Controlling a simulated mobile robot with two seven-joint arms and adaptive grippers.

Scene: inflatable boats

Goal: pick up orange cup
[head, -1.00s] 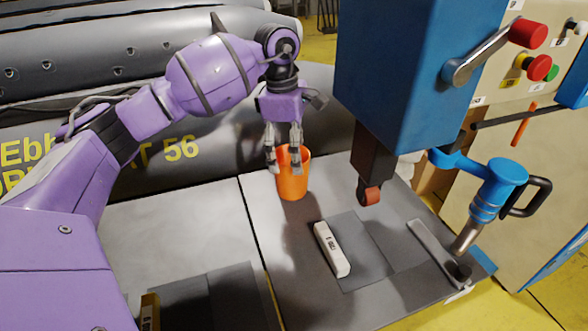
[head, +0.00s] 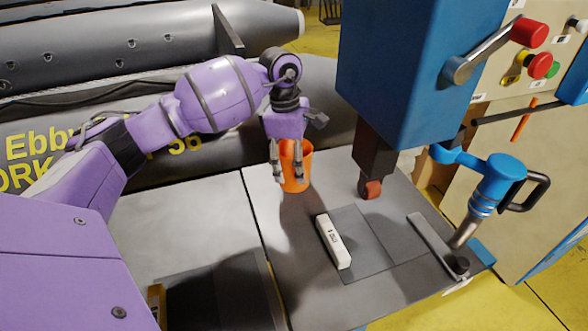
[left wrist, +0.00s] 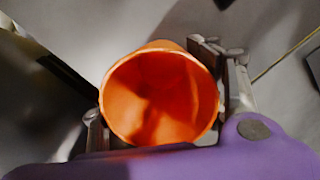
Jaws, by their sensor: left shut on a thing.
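The orange cup (head: 305,172) stands upright on the grey table toward its back edge in the head view. My left gripper (head: 288,172) reaches down at the cup, and its fingers are shut on the cup. In the left wrist view, the round rim and inside of the orange cup (left wrist: 160,95) show, and the cup looks empty. The fingers of my left gripper (left wrist: 165,100) lie on either side of the cup there. I cannot tell whether the cup's base is touching the table. My right gripper is not in view.
A white block (head: 334,241) lies on a dark mat in front of the cup. A blue machine (head: 405,75) with a red-tipped foot (head: 371,189) hangs over the table to the right. Dark inflatable tubes (head: 120,55) lie behind. Bare table (head: 190,220) shows to the left.

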